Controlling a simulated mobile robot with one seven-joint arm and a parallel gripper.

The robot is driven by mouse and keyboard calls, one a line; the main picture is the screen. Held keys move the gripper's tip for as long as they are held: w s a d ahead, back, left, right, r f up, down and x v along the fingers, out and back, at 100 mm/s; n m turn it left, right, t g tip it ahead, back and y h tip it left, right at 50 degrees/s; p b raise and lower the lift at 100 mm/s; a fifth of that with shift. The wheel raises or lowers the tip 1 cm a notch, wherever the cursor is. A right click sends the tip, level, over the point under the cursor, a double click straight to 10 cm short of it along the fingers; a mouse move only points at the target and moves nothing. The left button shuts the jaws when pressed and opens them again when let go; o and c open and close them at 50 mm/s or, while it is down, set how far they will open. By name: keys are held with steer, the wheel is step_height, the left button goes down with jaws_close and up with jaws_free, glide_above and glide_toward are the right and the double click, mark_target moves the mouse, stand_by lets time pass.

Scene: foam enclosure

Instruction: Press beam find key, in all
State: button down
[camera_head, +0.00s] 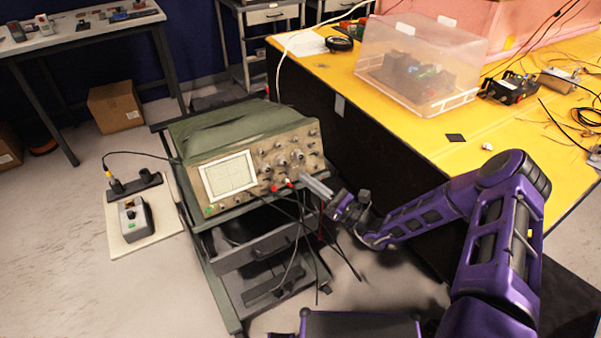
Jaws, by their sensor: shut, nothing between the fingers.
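The oscilloscope (240,168) stands on a cart in the middle of the view, with a green cover over its top and a beige front panel. Its pale screen (229,176) is at the left of the panel, and several knobs and small keys are to the right. The beam find key is too small to tell apart from the others. My gripper (306,179) is shut and empty. Its fingertips are in front of the panel's lower right part, close to the red connectors (279,187). I cannot tell whether they touch the panel.
Dark cables hang from the panel over the cart's open drawer (255,248). A yellow table (390,130) with a clear plastic box (420,65) stands to the right. A small grey switch box (136,219) lies on a board at left. The floor at the lower left is clear.

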steer(key=shift+s+d+r, duration=0.15)
steer(key=shift+s+d, duration=0.2)
steer(key=shift+s, duration=0.15)
steer(key=shift+p, duration=0.35)
steer(key=s+d, duration=0.1)
steer(key=s+r+p, duration=0.1)
steer(key=s+d+p, duration=0.1)
steer(key=s, duration=0.1)
steer(key=shift+d+r, duration=0.3)
steer(key=shift+w, duration=0.1)
